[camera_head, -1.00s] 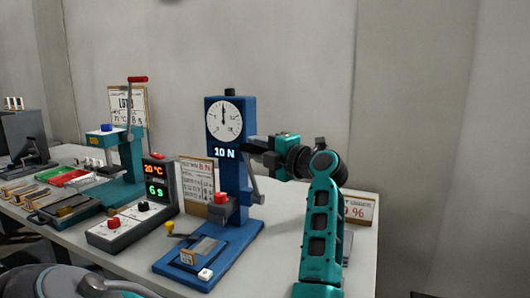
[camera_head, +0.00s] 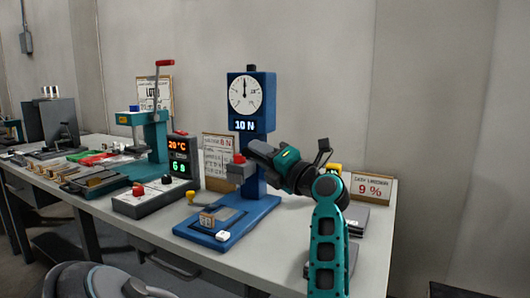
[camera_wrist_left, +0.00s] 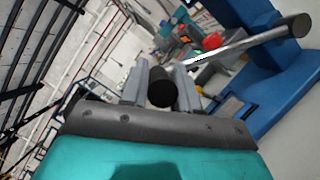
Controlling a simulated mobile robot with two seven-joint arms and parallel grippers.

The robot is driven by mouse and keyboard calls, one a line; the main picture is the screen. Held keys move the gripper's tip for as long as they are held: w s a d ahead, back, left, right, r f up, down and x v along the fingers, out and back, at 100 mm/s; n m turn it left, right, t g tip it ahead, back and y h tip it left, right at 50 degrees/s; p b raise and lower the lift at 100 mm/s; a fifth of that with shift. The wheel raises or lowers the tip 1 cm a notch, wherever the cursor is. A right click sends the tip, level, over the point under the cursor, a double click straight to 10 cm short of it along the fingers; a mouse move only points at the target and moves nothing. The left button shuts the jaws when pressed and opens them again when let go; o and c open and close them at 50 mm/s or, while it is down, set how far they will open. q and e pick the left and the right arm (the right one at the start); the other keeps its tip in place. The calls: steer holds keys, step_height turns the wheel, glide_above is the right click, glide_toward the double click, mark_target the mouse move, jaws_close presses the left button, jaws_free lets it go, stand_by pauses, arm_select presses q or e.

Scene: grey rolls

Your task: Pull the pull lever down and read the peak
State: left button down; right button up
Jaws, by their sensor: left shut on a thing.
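The blue tester (camera_head: 252,139) stands on the table, with a round white dial (camera_head: 245,95) whose needle points about straight up. My left gripper (camera_head: 256,152) is at the column's right side, below the display. In the left wrist view, the gripper (camera_wrist_left: 165,90) is shut on the dark round end of the pull lever (camera_wrist_left: 240,48), whose metal rod runs to the upper right beside the blue body. In the head view my gripper hides most of the lever. My right gripper is not in view.
A red-knobbed clamp (camera_head: 240,168) sits at the tester's front.

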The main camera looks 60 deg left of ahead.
arm_select(q)
steer(key=shift+s+f, duration=0.15)
steer(key=shift+f, duration=0.25)
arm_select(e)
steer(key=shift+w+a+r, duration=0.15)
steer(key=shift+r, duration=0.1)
arm_select(q)
steer(key=c, duration=1.3)
jaws_free()
steer(key=o, duration=0.4)
steer(key=shift+d+r, duration=0.1)
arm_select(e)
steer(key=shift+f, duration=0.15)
arm_select(q)
steer(key=v, duration=1.3)
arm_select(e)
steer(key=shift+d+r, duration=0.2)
